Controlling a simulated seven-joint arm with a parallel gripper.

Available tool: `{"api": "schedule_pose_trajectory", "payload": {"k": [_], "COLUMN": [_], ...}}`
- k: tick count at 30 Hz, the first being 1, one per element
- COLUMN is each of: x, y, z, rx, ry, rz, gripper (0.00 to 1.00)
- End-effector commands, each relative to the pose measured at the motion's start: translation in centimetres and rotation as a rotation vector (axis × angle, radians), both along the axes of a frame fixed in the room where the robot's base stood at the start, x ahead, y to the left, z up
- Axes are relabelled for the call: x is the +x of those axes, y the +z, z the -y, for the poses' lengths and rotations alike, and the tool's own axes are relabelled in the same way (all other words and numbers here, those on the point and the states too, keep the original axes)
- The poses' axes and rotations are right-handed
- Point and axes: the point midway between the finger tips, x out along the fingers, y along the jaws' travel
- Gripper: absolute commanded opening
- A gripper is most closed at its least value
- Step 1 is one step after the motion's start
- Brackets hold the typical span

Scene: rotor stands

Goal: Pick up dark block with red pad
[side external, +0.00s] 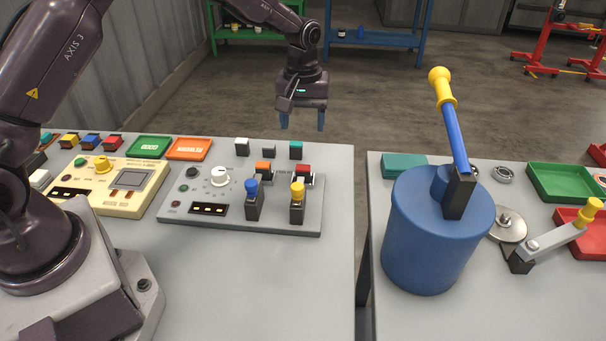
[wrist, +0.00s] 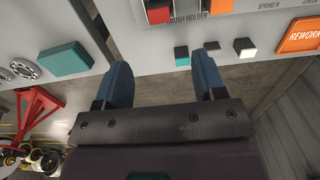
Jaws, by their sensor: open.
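A dark block with a red pad (side external: 304,172) sits in a metal holder at the right rear of the grey panel (side external: 180,213). Its red top also shows at the upper edge of the wrist view (wrist: 158,12), partly cut off. Another dark block with a red top (side external: 112,143) stands far left, beside blue-topped and yellow-topped ones. My gripper (side external: 302,124) is open and empty, above and behind the table's rear edge. In the wrist view my gripper (wrist: 161,75) has nothing between its blue fingers.
Small blocks with white (side external: 242,147), dark (side external: 268,150) and teal (side external: 296,151) tops stand behind the panel. Levers with blue (side external: 252,187) and yellow (side external: 297,190) knobs rise in front. A gap separates this table from the right one, with a large blue cylinder (side external: 425,240).

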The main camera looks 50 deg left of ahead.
Motion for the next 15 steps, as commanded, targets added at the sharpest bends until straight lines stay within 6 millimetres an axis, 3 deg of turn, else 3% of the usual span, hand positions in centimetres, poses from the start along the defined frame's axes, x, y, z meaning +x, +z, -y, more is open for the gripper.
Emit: {"api": "schedule_pose_trajectory", "payload": {"k": [9,15], "x": [-0.2,-0.1], "y": [-5.5,-7.4], "z": [0.0,0.1], "rx": [0.000,0.000], "ry": [0.007,0.005], "rz": [-0.006,-0.001], "gripper": [0.64,0.64]}}
